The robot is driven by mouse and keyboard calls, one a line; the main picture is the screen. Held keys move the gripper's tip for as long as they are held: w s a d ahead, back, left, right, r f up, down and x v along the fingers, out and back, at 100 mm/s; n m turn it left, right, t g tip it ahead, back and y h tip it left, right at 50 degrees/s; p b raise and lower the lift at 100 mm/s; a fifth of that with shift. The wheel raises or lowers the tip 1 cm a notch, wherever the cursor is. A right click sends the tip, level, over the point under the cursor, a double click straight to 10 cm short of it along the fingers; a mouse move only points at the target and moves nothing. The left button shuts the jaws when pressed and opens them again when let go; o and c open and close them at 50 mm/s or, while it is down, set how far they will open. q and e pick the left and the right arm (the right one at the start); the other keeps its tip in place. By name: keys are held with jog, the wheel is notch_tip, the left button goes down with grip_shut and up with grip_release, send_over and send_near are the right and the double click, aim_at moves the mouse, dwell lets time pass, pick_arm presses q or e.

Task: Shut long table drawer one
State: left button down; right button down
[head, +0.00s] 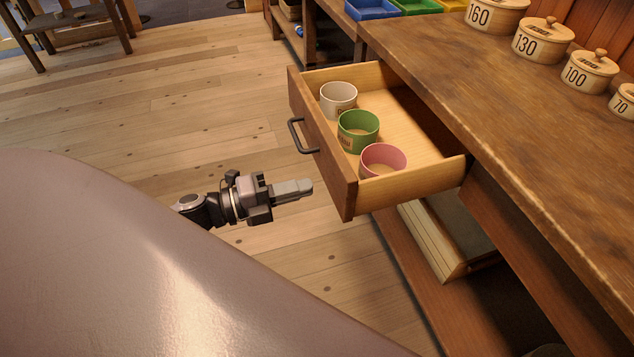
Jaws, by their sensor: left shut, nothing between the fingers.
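The long table (470,95) runs along the right side, with a wooden drawer (322,140) pulled well out of it. The drawer has a dark curved handle (301,136) on its front. Inside it stand a white cup (338,97), a green cup (358,131) and a pink cup (383,161) in a row. My left gripper (308,187) is shut and empty. It appears just left of the drawer front's near end, below the handle in the picture, with its fingers pointing right. A gap to the drawer cannot be judged exactly. My right gripper is not in view.
Lidded round boxes marked 160 (494,16), 130 (543,40), 100 (589,71) and 70 (622,102) stand on the tabletop. Blue (372,9) and green (418,6) trays sit at the back. A lower shelf (420,275) lies under the table. Plank floor left of the drawer is clear.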

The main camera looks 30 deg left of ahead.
aim_at(333, 180)
pick_arm(q)
jog(key=shift+x, duration=1.9)
